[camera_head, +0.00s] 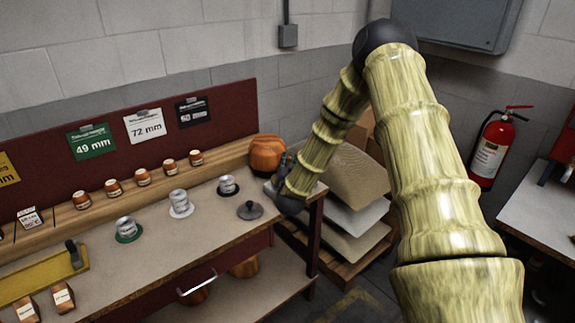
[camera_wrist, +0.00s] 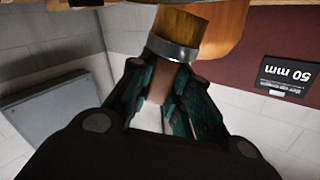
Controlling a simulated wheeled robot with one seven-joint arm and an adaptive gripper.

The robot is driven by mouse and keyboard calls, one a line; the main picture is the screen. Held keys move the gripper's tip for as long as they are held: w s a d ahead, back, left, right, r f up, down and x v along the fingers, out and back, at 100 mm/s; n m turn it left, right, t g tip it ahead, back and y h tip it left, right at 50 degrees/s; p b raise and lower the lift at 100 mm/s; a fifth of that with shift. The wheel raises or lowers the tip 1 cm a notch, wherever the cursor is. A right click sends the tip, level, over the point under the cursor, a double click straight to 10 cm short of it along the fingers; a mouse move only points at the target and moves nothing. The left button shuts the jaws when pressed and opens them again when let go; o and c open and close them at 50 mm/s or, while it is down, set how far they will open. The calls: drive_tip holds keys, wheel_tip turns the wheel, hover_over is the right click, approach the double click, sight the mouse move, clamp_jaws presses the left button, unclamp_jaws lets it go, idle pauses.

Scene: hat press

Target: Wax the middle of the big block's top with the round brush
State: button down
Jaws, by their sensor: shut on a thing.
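The big block (camera_head: 267,150) is orange-brown wood and stands at the right end of the bench's raised back ledge. In the wrist view the big block (camera_wrist: 228,32) is a smooth orange shape behind the brush, partly hidden by it. My gripper (camera_head: 284,165) is close to the block's right side. In the wrist view my gripper (camera_wrist: 165,78) is shut on the handle of the round brush (camera_wrist: 185,32). The brush has tan bristles and a metal collar. I cannot tell whether the bristles touch the block. The block's top middle is not clearly visible.
Small wooden blocks (camera_head: 143,177) line the ledge. Metal pieces on coloured discs (camera_head: 180,204) and a dark knobbed disc (camera_head: 250,210) stand on the bench (camera_head: 160,250). A yellow tray (camera_head: 45,282) is front left. Stacked sheets (camera_head: 355,215) lie right of the bench.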

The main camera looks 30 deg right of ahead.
drive_tip(key=shift+r+p, duration=1.5)
drive_tip(key=shift+r, duration=1.45)
drive_tip(key=shift+a, duration=0.1)
drive_tip(key=s+a+f+n+t+y, duration=0.1)
drive_tip(key=s+a, duration=0.4)
drive_tip(key=a, duration=0.6)
drive_tip(key=s+a+f+n+y, duration=0.3)
drive_tip(key=s+a+f+y, duration=0.2)
drive_tip(key=a, duration=0.7)
drive_tip(key=s+a+f+n+t+y, duration=0.1)
drive_tip(key=s+a+f, duration=0.4)
drive_tip(key=a, duration=0.7)
drive_tip(key=shift+s+n+t+y, duration=0.3)
drive_tip(key=shift+s+n+y, duration=0.4)
drive_tip(key=shift+y, duration=0.4)
